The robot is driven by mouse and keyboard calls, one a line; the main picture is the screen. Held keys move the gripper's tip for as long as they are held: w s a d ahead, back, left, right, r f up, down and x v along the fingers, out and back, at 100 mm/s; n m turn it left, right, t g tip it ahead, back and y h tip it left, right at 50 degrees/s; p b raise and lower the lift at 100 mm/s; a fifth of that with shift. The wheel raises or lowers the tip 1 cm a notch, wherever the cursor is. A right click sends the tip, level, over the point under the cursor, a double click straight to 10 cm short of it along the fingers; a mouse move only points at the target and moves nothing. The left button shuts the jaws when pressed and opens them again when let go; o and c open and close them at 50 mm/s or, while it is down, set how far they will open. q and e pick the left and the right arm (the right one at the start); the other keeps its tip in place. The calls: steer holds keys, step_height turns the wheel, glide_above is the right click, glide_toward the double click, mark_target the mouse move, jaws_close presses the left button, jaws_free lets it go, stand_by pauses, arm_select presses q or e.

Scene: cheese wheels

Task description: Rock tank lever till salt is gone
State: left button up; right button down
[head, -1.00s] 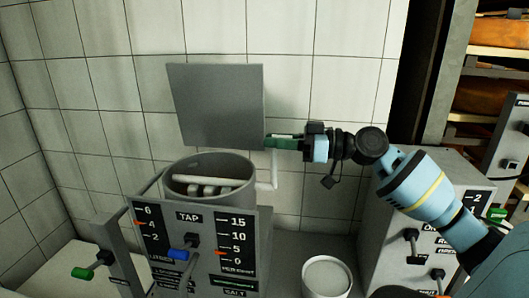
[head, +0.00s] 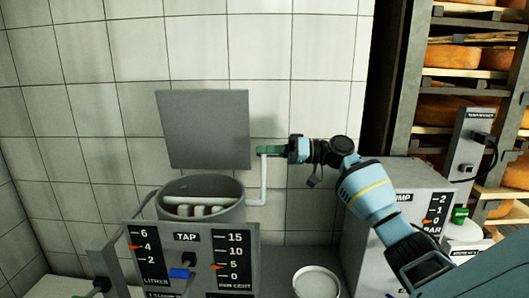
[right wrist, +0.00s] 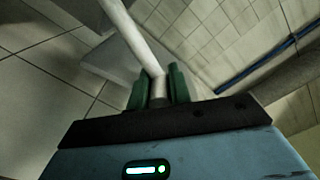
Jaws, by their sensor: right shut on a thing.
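The grey tank (head: 236,212) stands in the head view behind its gauge panel (head: 205,240), with pale bars inside it. The lever (head: 263,182) is a thin pale rod that bends up at the tank's right side. My right gripper (head: 268,151) is shut on the lever's upper end. In the right wrist view, the green fingers (right wrist: 158,88) close around the pale rod (right wrist: 135,38). The left gauge pointer is near 4, and the right one sits between 0 and 5. I cannot make out any salt in the tank. My left gripper is not in view.
A square grey plate (head: 203,130) stands upright behind the tank. A round white-topped container (head: 316,283) is at the front. A grey pump box (head: 385,205) with a gauge stands at right, and shelves of cheese wheels (head: 452,53) are behind it.

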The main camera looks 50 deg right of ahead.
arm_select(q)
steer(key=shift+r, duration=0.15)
arm_select(e)
steer(key=shift+w+d+f+m, duration=0.25)
steer(key=shift+d+m, duration=0.05)
steer(key=shift+m, duration=0.1)
steer(key=c, duration=1.3)
jaws_free()
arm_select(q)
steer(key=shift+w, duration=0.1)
arm_select(e)
steer(key=shift+r, duration=0.1)
steer(key=shift+r, duration=1.5)
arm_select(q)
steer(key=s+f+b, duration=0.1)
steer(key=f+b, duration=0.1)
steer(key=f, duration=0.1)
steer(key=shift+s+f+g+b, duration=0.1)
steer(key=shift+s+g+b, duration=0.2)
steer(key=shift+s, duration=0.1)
arm_select(e)
steer(key=s+a+r, duration=0.1)
steer(key=s+a, duration=1)
steer(key=shift+s+r, duration=0.2)
steer(key=shift+r, duration=0.2)
